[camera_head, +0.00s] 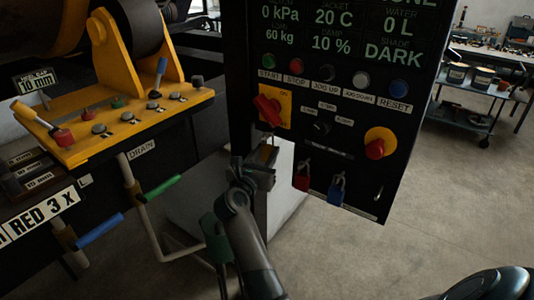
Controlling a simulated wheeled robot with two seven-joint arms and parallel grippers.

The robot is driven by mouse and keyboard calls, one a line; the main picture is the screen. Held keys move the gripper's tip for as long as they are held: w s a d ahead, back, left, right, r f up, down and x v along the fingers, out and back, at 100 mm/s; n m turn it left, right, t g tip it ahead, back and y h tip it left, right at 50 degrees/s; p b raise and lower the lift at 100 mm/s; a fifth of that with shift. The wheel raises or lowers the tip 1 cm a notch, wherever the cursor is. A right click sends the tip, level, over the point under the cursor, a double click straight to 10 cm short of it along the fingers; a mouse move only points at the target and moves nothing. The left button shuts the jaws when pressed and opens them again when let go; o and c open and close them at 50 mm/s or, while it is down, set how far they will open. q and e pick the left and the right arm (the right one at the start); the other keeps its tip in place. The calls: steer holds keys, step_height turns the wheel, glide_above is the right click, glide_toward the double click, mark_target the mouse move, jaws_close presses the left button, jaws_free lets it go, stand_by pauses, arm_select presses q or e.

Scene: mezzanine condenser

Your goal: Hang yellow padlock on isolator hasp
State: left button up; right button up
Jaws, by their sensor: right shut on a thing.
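The isolator is a red rotary handle (268,110) on a yellow plate (285,104) at the left side of the black control panel. My right gripper (262,163) is just below it, near the panel's lower left edge. It is shut on a small yellowish thing, which looks like the yellow padlock (267,154); the fingers hide most of it. The padlock is below the isolator handle, and a gap shows between them. I cannot make out the hasp's hole. My left gripper is out of view.
A red padlock (302,177) and a blue padlock (338,190) hang low on the panel (350,150), right of my gripper. A red stop button (375,148) sticks out above them. Yellow machinery (130,125) with levers stands left.

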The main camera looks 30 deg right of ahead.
stand_by(0.4)
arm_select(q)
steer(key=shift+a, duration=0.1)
arm_select(e)
steer(key=o, duration=1.2)
